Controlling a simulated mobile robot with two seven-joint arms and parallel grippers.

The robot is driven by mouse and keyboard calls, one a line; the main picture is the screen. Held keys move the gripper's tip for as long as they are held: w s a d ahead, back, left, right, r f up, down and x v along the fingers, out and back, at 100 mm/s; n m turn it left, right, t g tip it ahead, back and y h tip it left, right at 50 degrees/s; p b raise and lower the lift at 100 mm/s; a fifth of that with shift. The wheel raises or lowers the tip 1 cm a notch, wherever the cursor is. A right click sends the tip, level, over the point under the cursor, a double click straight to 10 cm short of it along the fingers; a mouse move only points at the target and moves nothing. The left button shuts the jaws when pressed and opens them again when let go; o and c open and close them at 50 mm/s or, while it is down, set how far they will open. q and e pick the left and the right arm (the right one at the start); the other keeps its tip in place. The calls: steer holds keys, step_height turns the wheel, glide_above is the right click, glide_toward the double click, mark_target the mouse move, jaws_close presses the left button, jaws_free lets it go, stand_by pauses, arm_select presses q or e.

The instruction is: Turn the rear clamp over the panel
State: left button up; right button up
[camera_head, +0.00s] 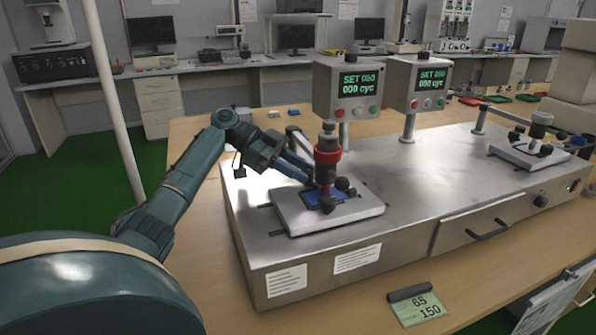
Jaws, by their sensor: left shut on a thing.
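A dark blue panel (311,196) lies on the left white plate (294,220) of a steel test bench. A plunger with a red collar (328,155) stands upright over it. Black clamp knobs stand around the panel, one in front (327,204) and one at the right (342,184). My left gripper (309,180) reaches in from the left, behind the panel and beside the plunger. It is shut on the rear clamp, which its fingers and the plunger mostly hide. How far this clamp is turned cannot be seen. My right gripper is out of view.
Two display boxes on posts, one at the left (350,91) and one at the right (416,84), stand behind the plate. A second fixture (528,154) is at the right. A drawer (487,224) and a green-white card (420,308) are in front. The bench top between the fixtures is clear.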

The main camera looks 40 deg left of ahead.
arm_select(q)
steer(key=shift+w+m+g, duration=0.1)
steer(key=shift+m+g, duration=0.4)
steer(key=shift+g, duration=0.3)
steer(key=o, duration=0.7)
steer(key=shift+a, duration=0.1)
steer(key=v, duration=0.5)
steer(key=shift+a+r, duration=0.15)
steer(key=shift+a, duration=0.15)
steer(key=shift+p+v, duration=0.35)
steer(key=shift+v, duration=0.5)
